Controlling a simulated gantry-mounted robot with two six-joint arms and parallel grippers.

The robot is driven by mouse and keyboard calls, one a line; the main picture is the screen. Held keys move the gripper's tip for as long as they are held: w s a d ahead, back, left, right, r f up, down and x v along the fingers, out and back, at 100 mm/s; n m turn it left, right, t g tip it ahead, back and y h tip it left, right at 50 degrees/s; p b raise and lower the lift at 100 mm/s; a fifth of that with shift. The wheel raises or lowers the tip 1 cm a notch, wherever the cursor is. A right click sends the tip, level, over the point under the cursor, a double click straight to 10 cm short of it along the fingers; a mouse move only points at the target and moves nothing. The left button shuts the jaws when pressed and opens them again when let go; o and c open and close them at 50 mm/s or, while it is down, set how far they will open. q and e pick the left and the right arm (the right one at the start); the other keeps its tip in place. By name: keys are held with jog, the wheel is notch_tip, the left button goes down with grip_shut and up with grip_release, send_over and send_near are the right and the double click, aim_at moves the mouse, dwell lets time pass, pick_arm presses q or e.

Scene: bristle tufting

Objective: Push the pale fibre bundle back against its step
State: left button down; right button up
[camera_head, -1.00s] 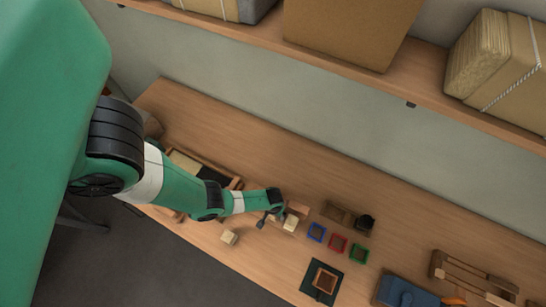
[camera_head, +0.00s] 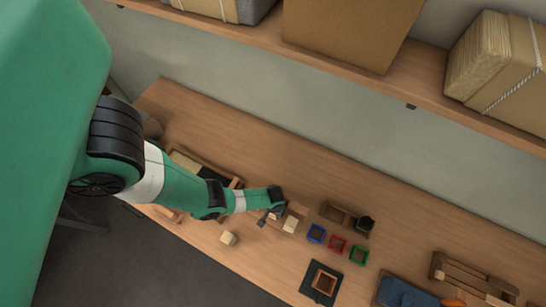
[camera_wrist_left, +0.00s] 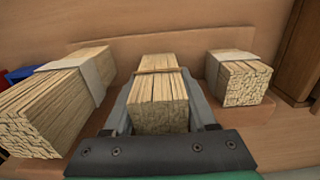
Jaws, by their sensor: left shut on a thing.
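A pale fibre bundle with a thin brown band (camera_wrist_left: 158,98) lies between the two fingers of my left gripper (camera_wrist_left: 163,88) in the left wrist view. The gripper is shut on it, and a finger runs along each side. A low wooden step or board (camera_wrist_left: 215,45) stands behind the bundles; I cannot tell whether the held bundle touches it. In the head view my left gripper (camera_head: 272,215) is at the bundles near the bench's middle, and the held bundle is hard to make out. My right gripper is not in view.
Other bundles with pale bands lie close on the left (camera_wrist_left: 62,100) and right (camera_wrist_left: 238,78) in the wrist view. Blue (camera_head: 316,233), red (camera_head: 338,243) and green (camera_head: 359,254) trays stand to the right. A loose pale bundle (camera_head: 229,238) lies near the front edge.

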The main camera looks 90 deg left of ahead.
pick_arm(q)
jog(key=shift+a, duration=0.1)
jog(key=shift+w, duration=0.1)
jog(key=shift+c, duration=0.6)
grip_release()
jog(key=shift+a, duration=0.1)
